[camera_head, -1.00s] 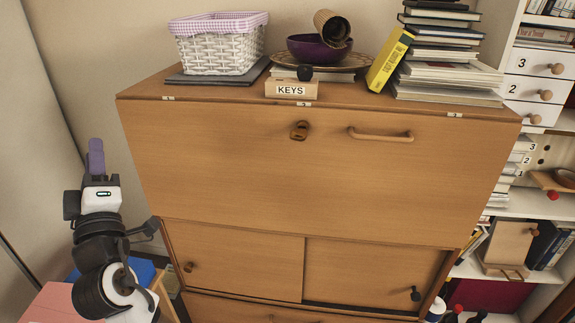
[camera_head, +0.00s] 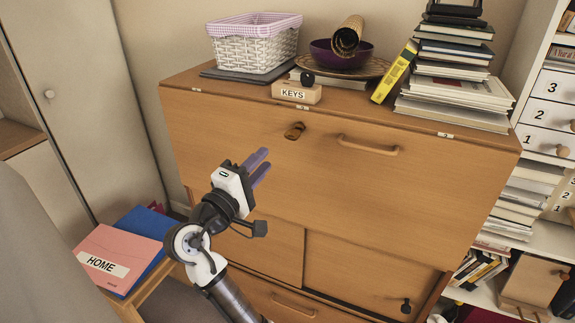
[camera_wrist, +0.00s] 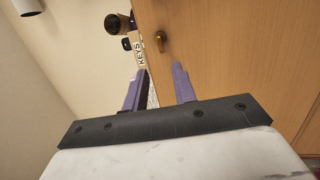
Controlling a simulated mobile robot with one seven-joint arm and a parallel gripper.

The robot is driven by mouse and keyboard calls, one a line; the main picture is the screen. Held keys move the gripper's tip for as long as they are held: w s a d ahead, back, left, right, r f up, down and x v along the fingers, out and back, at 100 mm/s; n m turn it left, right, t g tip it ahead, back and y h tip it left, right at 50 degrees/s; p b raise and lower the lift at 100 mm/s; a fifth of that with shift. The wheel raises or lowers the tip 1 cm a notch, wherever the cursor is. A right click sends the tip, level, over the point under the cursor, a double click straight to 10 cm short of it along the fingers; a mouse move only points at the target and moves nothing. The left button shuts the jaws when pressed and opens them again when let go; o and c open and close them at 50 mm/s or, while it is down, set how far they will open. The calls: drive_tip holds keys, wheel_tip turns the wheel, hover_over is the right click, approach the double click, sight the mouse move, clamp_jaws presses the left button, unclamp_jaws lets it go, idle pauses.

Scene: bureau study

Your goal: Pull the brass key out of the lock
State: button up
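The brass key (camera_head: 294,131) sits in the lock near the top of the bureau's wooden front flap (camera_head: 330,175). The key also shows in the wrist view (camera_wrist: 161,42), ahead of the fingertips, but it is small and its grip is hard to make out. My gripper (camera_head: 264,159) is in front of the flap, below and left of the key in the head view, apart from it. Its two purple fingers stand apart with nothing between them, as the wrist view (camera_wrist: 160,72) shows.
A wooden handle (camera_head: 368,146) is right of the lock. On the bureau top are a KEYS block (camera_head: 297,93), a white basket (camera_head: 250,50), a purple bowl (camera_head: 341,54) and stacked books (camera_head: 455,85). A pink HOME folder (camera_head: 115,258) lies at lower left.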

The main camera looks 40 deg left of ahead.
sight(289, 139)
drive_tip(key=shift+d+p+x, duration=0.2)
drive_tip(key=shift+p+x, duration=0.05)
drive_tip(key=shift+x, duration=2)
drive_tip(key=shift+d+p+x, duration=0.2)
drive_tip(key=shift+p+x, duration=0.05)
drive_tip(key=shift+x, duration=2.05)
drive_tip(key=shift+f, duration=0.2)
clamp_jaws()
drive_tip(key=shift+v, duration=3)
